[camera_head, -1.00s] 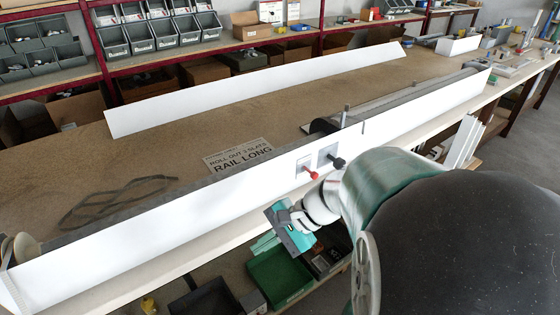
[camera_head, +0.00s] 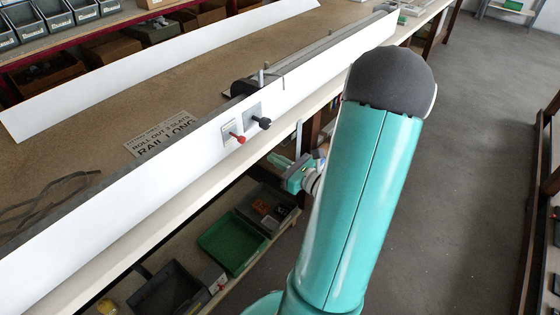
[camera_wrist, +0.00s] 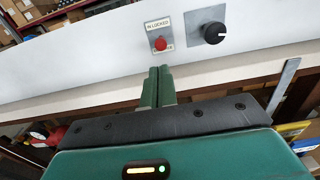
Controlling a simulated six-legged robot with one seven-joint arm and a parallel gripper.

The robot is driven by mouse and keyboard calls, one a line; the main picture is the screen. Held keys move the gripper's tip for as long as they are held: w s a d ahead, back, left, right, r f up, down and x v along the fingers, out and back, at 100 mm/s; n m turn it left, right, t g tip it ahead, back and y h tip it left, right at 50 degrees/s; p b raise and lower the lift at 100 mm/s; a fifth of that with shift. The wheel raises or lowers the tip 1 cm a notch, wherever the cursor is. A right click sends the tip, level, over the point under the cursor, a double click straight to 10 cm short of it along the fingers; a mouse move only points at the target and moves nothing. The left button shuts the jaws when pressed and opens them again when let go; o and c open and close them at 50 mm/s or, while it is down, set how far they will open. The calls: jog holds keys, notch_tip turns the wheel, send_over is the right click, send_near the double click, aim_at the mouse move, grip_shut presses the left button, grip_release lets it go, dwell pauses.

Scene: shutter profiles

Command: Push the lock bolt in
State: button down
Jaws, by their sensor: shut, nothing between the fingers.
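The lock bolt has a red knob (camera_head: 238,137) standing out from the front face of the long white profile (camera_head: 180,153). In the wrist view the red knob (camera_wrist: 160,44) sits on a small plate marked "IN LOCKED". A black knob (camera_head: 263,122) is just right of it; it also shows in the wrist view (camera_wrist: 214,33). My gripper (camera_wrist: 159,70) is shut and empty, its green fingertips just below the red knob in the picture, apart from it. In the head view my gripper (camera_head: 278,161) is right of and below both knobs, partly hidden by my arm.
The profile runs along the front edge of the wooden bench (camera_head: 110,110). A second white strip (camera_head: 160,65) lies behind it. Green (camera_head: 231,240) and dark bins stand on the shelf below. An upright metal strip (camera_wrist: 283,85) is right of my fingers.

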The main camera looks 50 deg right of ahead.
aim_at(244, 140)
jog(key=w, duration=1)
jog(key=shift+a, duration=0.1)
jog(key=shift+w, duration=0.15)
jog(key=w, duration=0.2)
jog(key=shift+w, duration=0.35)
jog(key=shift+r, duration=0.1)
jog(key=shift+w, duration=0.1)
